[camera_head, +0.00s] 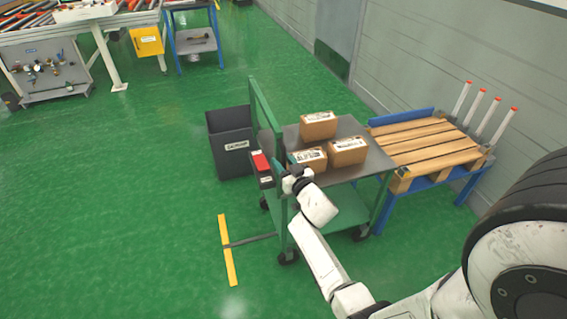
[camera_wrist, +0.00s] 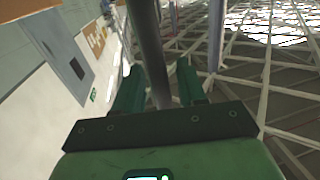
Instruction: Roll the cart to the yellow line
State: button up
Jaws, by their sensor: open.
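The green cart (camera_head: 344,206) stands on wheels in the middle of the head view, with a grey top and a tall green handle frame (camera_head: 264,108) on its left side. Three brown boxes (camera_head: 347,151) sit on its top. The yellow line (camera_head: 228,250) lies on the floor to the left of the cart, apart from its wheels. My gripper (camera_head: 290,174) is at the cart's handle end. In the wrist view, its fingers (camera_wrist: 158,78) are open, with a dark bar (camera_wrist: 147,42) passing between them. I cannot tell for sure which part this bar is.
A dark bin (camera_head: 231,145) stands left of the cart, close to the handle. A red-and-black box (camera_head: 261,168) is at the handle frame. A pallet on a blue stand (camera_head: 425,144) is close on the right. Green floor to the left is open.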

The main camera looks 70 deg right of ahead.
grip_shut()
dwell(0.4)
